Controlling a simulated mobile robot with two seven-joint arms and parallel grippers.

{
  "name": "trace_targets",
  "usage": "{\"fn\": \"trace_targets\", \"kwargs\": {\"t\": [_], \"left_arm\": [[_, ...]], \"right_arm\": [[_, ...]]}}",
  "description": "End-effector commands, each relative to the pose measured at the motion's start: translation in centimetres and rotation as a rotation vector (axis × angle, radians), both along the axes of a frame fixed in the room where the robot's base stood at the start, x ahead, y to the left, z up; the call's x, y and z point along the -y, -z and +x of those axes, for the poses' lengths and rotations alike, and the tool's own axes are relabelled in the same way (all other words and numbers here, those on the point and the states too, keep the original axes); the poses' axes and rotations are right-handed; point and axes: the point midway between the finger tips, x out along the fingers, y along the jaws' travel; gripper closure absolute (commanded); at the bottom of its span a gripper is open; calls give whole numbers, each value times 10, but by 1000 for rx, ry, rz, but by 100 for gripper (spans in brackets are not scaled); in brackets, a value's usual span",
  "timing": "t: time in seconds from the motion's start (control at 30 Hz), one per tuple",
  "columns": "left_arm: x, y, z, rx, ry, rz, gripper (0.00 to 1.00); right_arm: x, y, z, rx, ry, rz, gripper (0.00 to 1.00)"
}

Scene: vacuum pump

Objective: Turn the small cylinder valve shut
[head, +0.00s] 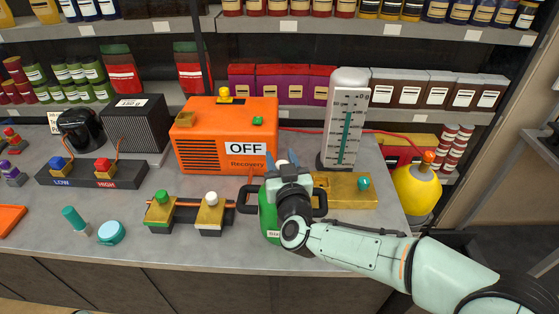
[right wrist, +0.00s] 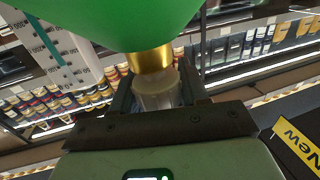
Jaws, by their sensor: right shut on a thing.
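The small green cylinder (head: 267,222) stands at the front of the counter, partly hidden by my right arm and gripper. In the right wrist view its green body (right wrist: 130,18) fills the top, with a brass neck (right wrist: 150,60) below it. A pale, whitish valve knob (right wrist: 158,92) is on the neck. My right gripper (head: 281,164) is at the top of the cylinder, and its fingers stand on both sides of the knob. The right gripper (right wrist: 157,100) is shut on the knob. My left gripper is not in view.
An orange recovery machine (head: 200,152) marked OFF stands behind. A white gauge (head: 346,115) and brass block (head: 340,190) are to the right, with a yellow cylinder (head: 415,190) beyond. The manifold valves (head: 160,212) are close on the left.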

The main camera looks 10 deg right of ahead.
Motion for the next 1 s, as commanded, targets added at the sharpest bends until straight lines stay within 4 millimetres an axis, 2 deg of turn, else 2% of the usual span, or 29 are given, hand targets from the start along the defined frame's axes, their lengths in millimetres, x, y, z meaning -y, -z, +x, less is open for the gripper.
{"fn": "trace_targets", "kwargs": {"t": [0.2,0.7,1.0], "left_arm": [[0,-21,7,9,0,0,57],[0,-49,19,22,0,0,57],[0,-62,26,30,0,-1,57]], "right_arm": [[0,-2,0,-4,198,-3,86],[9,-2,-4,-2,658,-1,86],[13,-1,-6,1,847,0,86]]}}
